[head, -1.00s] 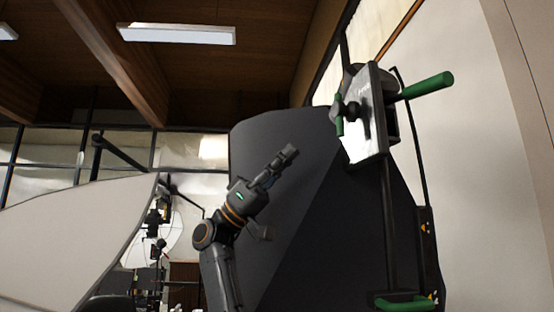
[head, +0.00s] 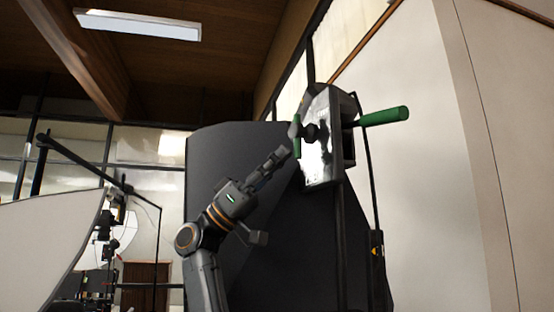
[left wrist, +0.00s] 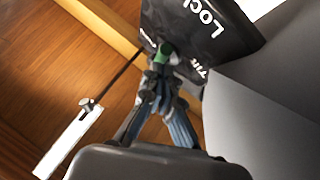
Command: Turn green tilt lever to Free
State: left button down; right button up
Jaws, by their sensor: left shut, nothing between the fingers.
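The green tilt lever (head: 297,148) is a short green bar with a dark knob, on the left face of a pale panel box (head: 318,150) high on a dark stand. My left gripper (head: 281,155) is shut and empty, raised just left of and slightly below the lever. In the left wrist view the closed fingertips (left wrist: 158,72) are at the green lever end (left wrist: 165,52), partly covering it; I cannot tell whether they touch. A dark label there reads "Loc…" and "Tilt" (left wrist: 202,72). My right gripper is out of view.
A long green handle (head: 384,116) sticks out to the right of the panel box. A large dark panel (head: 225,150) stands behind my left arm. A white reflector panel (head: 50,240) and studio stands are at the left. A pale wall is at the right.

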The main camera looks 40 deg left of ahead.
pick_arm(q)
jog(key=n+t, duration=0.1)
jog(key=n+t+b, duration=0.1)
jog(key=n+t, duration=0.1)
jog(key=shift+d+f+y, duration=0.15)
jog(key=shift+d+y, duration=0.1)
jog(key=shift+y, duration=0.05)
